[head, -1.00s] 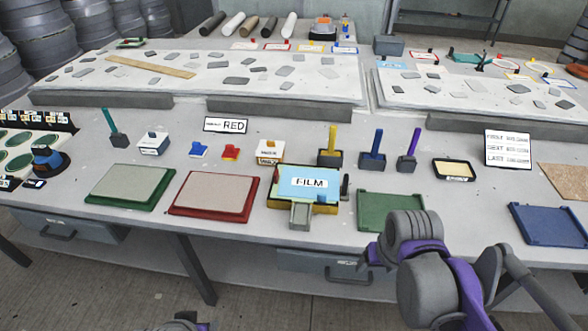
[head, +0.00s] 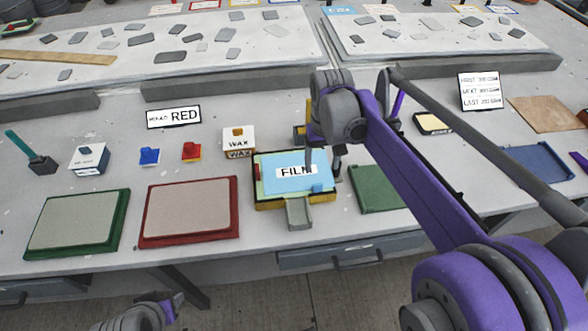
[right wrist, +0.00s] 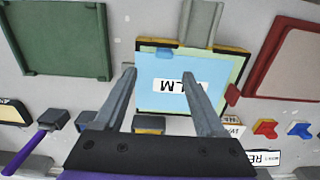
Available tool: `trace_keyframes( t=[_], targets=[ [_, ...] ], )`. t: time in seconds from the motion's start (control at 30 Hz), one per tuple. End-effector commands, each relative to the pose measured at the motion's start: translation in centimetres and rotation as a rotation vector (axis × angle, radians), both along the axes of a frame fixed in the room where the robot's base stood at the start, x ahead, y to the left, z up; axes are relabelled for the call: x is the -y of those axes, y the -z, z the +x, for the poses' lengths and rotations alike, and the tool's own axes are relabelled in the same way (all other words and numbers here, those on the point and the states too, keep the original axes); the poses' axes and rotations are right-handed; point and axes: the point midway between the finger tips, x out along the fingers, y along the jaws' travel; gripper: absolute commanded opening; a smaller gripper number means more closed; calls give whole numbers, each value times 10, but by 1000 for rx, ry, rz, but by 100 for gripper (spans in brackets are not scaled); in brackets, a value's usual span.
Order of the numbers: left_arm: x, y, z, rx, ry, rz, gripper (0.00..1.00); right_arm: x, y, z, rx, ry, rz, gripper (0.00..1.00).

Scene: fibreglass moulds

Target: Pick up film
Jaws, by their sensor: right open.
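The film (head: 278,183) is a light blue sheet with a white label reading FILM. It lies flat on a shallow yellow and dark tray (head: 267,206) near the front of the table. My right gripper (head: 323,163) hangs over the right part of the film, with its fingers apart and nothing between them. In the right wrist view the film (right wrist: 163,66) appears upside down between and beyond the two open fingers, which partly cover its label. I cannot tell the exact gap between fingertips and film.
A red-framed pad (head: 192,209) and a green-framed pad (head: 76,220) lie left of the film tray. A green tray (head: 377,190) lies close on its right. A WAX block (head: 238,140) stands just behind. A grey chute (head: 299,213) sticks out in front.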

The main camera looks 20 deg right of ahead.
Motion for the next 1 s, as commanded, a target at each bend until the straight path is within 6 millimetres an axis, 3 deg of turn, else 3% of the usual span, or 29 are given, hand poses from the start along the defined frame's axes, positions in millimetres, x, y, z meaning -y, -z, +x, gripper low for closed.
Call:
trace_keyframes(
  t=[0.1, 0.37, 0.6, 0.93, 1.0],
  targets=[
    [0, 3, -1, -1, 0, 0, 50, 0, 20, 0, 0, -1, 0, 72],
    [0, 3, -1, -1, 0, 0, 50, -3, 41, 0, 1, -1, 0, 72],
    [0, 5, -1, -2, 0, 0, 50, -7, 76, 0, 1, 0, 0, 72],
    [0, 5, -1, -2, 0, 0, 50, -7, 84, 0, 1, 0, 0, 72],
    [0, 5, -1, -2, 0, 0, 50, -7, 84, -1, 1, 0, 0, 62]
  ],
)
